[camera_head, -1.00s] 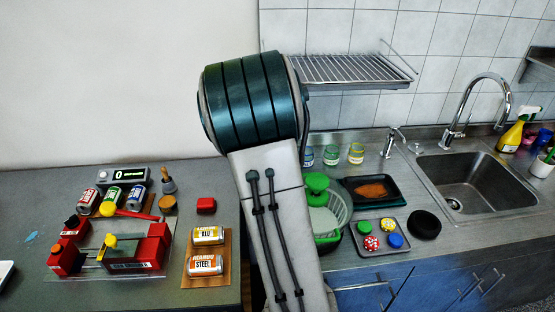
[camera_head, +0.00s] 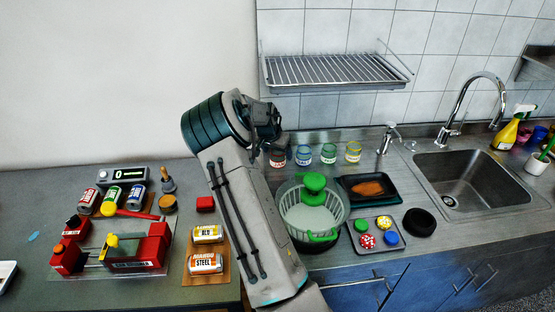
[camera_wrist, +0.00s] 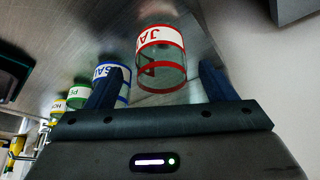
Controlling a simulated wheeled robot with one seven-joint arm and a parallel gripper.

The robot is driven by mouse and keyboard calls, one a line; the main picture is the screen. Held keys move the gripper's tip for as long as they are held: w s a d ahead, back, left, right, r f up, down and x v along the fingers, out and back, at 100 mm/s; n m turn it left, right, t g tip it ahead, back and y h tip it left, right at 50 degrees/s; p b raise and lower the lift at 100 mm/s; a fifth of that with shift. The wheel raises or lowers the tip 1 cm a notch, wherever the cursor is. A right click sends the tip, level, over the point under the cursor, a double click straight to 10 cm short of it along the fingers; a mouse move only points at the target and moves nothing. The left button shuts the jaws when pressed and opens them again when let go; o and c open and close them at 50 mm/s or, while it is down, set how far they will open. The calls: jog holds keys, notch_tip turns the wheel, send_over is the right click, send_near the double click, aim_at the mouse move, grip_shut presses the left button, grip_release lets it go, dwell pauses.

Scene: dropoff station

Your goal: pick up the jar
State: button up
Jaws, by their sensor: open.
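A small clear glass jar (camera_wrist: 162,72) with red rings and a white label with red letters starting "JA" shows in the wrist view. It is framed between the two dark fingers of my gripper (camera_wrist: 163,82), which is open; whether the fingers touch it I cannot tell. In the head view the red-banded jar (camera_head: 277,158) stands at the left end of a row of jars, by the back wall. The row continues with a blue-banded jar (camera_head: 303,155), a green-banded jar (camera_head: 328,153) and a yellow-banded jar (camera_head: 353,151). My wrist (camera_head: 262,118) is above and beside the red-banded jar.
A wire rack (camera_head: 335,70) hangs above the jars. A basket with a green handle (camera_head: 314,190), a dark tray (camera_head: 370,189) and a small tray of colored pieces (camera_head: 377,250) lie in front. The sink (camera_head: 474,184) is to the right.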

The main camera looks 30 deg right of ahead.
aim_at(279, 157)
jog(key=shift+p+x, duration=0.85)
jog(key=shift+x, duration=1.45)
jog(key=shift+w, duration=0.1)
jog(key=c, duration=1.1)
